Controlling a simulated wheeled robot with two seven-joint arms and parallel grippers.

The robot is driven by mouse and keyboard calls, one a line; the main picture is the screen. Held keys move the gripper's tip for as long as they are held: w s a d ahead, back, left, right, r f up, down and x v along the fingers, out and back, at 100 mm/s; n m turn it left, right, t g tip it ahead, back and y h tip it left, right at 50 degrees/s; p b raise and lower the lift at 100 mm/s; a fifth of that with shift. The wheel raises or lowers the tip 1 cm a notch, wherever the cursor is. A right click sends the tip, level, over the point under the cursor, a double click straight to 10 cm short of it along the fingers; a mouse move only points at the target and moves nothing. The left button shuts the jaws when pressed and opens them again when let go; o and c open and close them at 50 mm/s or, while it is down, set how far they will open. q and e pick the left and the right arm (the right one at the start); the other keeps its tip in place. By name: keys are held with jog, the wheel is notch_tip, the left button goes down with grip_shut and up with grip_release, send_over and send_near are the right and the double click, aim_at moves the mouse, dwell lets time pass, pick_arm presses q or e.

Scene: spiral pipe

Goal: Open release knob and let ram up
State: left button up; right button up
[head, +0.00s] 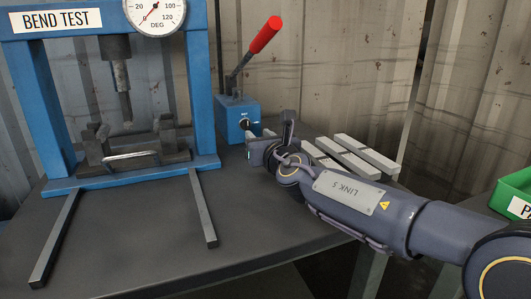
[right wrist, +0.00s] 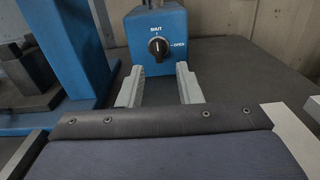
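The blue pump box (head: 237,114) stands on the table right of the press, with a red-tipped lever (head: 262,38) slanting up. Its black release knob (head: 245,123) is on the front face. In the right wrist view the knob (right wrist: 158,46) has its mark upright, toward SHUT; OPEN is printed at the right. My right gripper (right wrist: 158,86) is open and empty, its two fingers pointing at the box on either side below the knob, apart from it. The press ram (head: 123,80) hangs above a bent metal rod (head: 131,156) on the supports. My left gripper is out of view.
The blue press frame (head: 203,85) stands left of the box, with a dial gauge (head: 155,14) on top. Pale bars (head: 352,155) lie right of my gripper. A green bin (head: 514,196) is at the far right.

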aim_at(248, 126)
jog(key=shift+w+a+f, duration=0.15)
jog(key=shift+w+a, duration=0.1)
jog(key=p+x, duration=0.1)
jog(key=x, duration=0.6)
jog(key=shift+w+a, duration=0.1)
jog(key=shift+w, duration=0.05)
jog(key=c, duration=0.6)
jog(key=shift+c, duration=0.2)
